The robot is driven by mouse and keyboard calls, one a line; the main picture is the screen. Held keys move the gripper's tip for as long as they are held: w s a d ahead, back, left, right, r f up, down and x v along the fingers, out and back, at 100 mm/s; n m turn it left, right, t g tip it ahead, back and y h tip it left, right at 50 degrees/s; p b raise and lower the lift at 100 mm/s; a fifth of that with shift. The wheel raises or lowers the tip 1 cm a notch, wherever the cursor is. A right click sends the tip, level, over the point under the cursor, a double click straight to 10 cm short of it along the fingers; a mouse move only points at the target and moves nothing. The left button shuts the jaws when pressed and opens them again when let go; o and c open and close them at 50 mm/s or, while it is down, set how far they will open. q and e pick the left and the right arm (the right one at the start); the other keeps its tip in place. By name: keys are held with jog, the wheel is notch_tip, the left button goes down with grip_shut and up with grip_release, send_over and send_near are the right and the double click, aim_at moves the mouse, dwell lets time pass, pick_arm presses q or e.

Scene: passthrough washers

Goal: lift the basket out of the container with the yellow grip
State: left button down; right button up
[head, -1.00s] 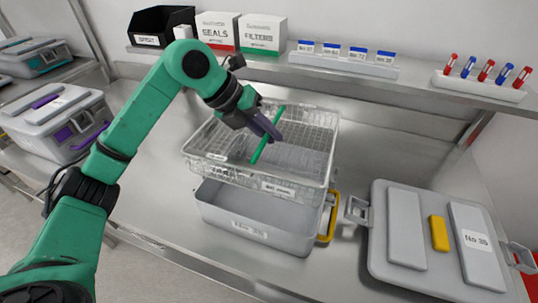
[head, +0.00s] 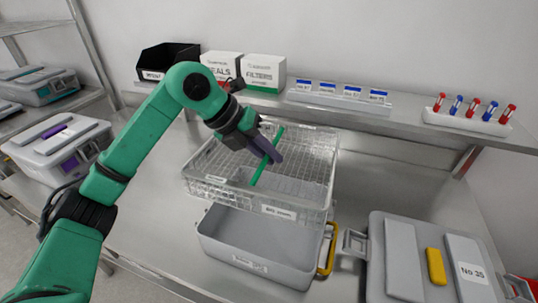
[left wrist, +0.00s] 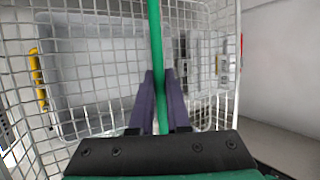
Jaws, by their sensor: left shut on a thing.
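A wire basket (head: 215,181) with a green bar handle (head: 258,172) hangs above and a little behind an open grey container (head: 225,238). The container has a yellow grip (head: 328,248) on its right side. My left gripper (head: 273,154) is shut on the green handle, which also passes between its fingers in the left wrist view (left wrist: 158,95). There the wire basket (left wrist: 210,35) fills most of the picture, and the yellow grip (left wrist: 37,75) shows at the left through the mesh. The basket appears clear of the container's rim. My right gripper is not in view.
A grey lid (head: 405,260) with a yellow block lies at the right on the steel bench. A shelf (head: 410,105) behind holds boxes, labelled cards and a rack of tubes (head: 470,118). A grey case with a purple latch (head: 65,150) stands at the left.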

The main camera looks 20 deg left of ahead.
pick_arm(q)
jog(key=shift+r+p, duration=3.65)
jog(key=shift+r, duration=0.85)
jog(key=shift+f, duration=0.1)
